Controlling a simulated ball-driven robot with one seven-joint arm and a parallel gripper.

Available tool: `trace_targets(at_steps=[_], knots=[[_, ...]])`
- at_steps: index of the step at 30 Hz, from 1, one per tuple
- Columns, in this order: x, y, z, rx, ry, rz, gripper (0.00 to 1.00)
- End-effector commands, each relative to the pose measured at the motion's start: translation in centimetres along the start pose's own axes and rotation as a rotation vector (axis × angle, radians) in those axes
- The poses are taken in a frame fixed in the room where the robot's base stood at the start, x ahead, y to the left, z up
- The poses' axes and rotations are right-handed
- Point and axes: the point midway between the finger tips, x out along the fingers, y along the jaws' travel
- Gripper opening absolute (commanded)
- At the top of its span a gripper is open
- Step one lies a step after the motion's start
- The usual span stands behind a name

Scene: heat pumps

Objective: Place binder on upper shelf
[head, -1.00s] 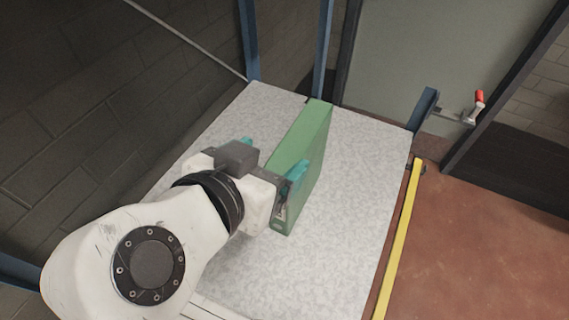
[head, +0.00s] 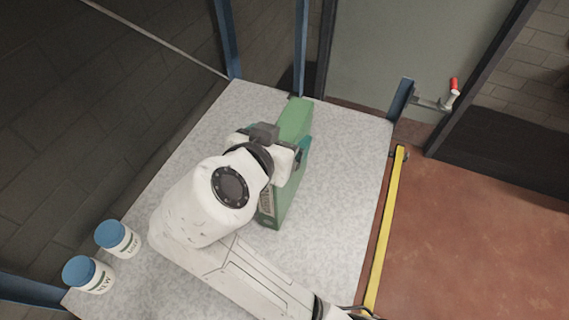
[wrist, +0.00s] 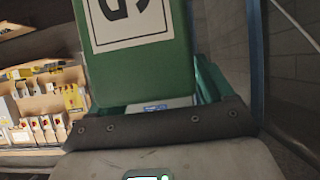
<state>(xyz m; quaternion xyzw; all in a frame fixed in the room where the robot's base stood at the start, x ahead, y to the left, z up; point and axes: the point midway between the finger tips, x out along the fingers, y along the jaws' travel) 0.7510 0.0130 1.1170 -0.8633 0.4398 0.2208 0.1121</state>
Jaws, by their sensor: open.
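The green binder (head: 294,120) stands upright on the grey speckled shelf board (head: 345,160) in the head view. A pale label shows on its near end. My gripper (head: 280,140) is open at the binder's upper part, with a teal finger showing on its right side; the other finger is mostly hidden. In the wrist view the binder (wrist: 150,75) rises close in front of my gripper, with a white label bearing a large dark letter. A teal finger (wrist: 208,80) shows right of it there. I cannot tell whether the fingers touch it.
Two white jars with blue lids (head: 110,235) (head: 78,270) stand at the board's left near edge. Blue uprights (head: 302,50) rise at the back. A yellow rail (head: 385,230) runs along the right edge. The wrist view shows shelves of small boxes (wrist: 40,100) at left.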

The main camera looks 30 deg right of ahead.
Motion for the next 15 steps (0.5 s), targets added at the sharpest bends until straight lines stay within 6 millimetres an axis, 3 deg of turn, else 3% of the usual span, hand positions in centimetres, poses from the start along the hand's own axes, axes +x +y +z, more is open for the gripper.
trace_targets(at_steps=[6,15], knots=[[0.06,-0.01,0.03,0.000,0.000,0.000,0.80],[0.02,-0.01,0.01,0.001,0.000,0.000,0.51]])
